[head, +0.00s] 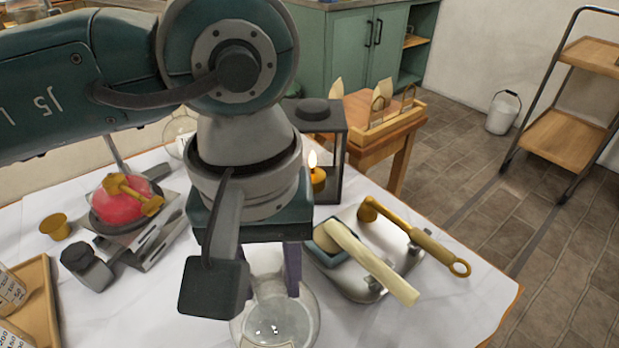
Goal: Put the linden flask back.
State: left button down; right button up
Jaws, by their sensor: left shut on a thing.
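My left gripper (270,283) points down at the front middle of the white table. It is shut on a clear round glass flask (275,318), at its upper part. The flask holds pale liquid, and a label shows at its lower edge, cut off by the picture, so I cannot read it. I cannot tell if its base touches the table. Another round glass flask (181,132) stands behind my arm, mostly hidden. My right gripper is not in view.
A lantern (330,185) with a lit candle stands behind.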

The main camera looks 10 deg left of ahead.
pick_arm(q)
jog(key=shift+f, duration=0.85)
jog(key=shift+f, duration=0.2)
jog(key=shift+c, duration=2.2)
grip_release()
jog(key=shift+r, duration=0.1)
notch_tip(320, 180, up, 12)
jog(key=shift+p, duration=0.35)
jog(key=shift+r, duration=0.1)
